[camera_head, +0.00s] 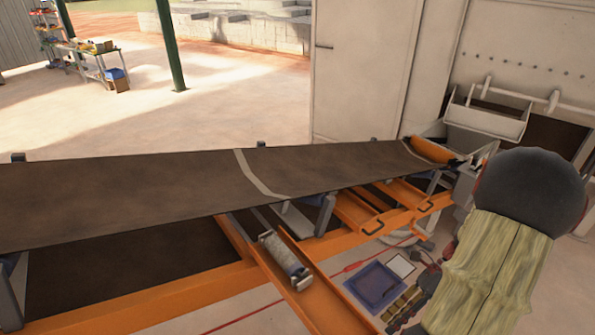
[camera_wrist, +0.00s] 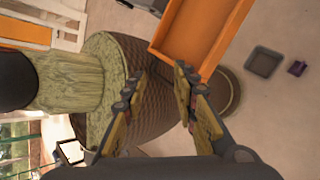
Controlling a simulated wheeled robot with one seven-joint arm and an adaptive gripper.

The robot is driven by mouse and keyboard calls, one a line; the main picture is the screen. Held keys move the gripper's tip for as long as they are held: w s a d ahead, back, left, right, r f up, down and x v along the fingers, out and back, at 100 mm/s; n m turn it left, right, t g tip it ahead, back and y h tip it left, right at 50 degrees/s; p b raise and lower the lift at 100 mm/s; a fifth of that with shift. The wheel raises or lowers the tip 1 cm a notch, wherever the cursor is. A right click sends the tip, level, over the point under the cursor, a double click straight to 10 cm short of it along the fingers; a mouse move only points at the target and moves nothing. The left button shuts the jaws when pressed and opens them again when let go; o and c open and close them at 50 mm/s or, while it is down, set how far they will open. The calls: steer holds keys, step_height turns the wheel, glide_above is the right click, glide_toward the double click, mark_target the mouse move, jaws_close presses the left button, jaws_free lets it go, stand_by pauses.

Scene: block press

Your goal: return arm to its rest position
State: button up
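My arm, with a pale green-yellow sleeve and a dark round joint, fills the right side of the head view and bends down toward the lower edge. My gripper (camera_wrist: 159,76) shows in the wrist view with its two fingers spread apart. Nothing is held between the fingers.
A dark conveyor belt (camera_head: 120,190) on an orange frame (camera_head: 180,298) crosses the head view. A grey roller (camera_head: 284,256) lies on an orange chute (camera_head: 318,306). A blue tray (camera_head: 375,285) is below. A white cabinet (camera_head: 362,70) stands behind. Open floor lies at the back left.

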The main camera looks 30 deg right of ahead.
steer(key=w+a+r+n+g+h, duration=0.1)
steer(key=w+a+r+n+h, duration=0.6)
steer(key=w+a+r+n, duration=0.6)
steer(key=s+a+r+n+t+h, duration=0.1)
steer(key=a+r+n+t, duration=0.25)
steer(key=a+n, duration=0.35)
steer(key=s+a+r+n+t+h, duration=0.15)
steer(key=a+r+n, duration=0.3)
steer(key=n, duration=0.55)
step_height(320, 180, down, 28)
steer(key=b, duration=2.9)
steer(key=shift+t, duration=0.3)
steer(key=shift+o, duration=0.3)
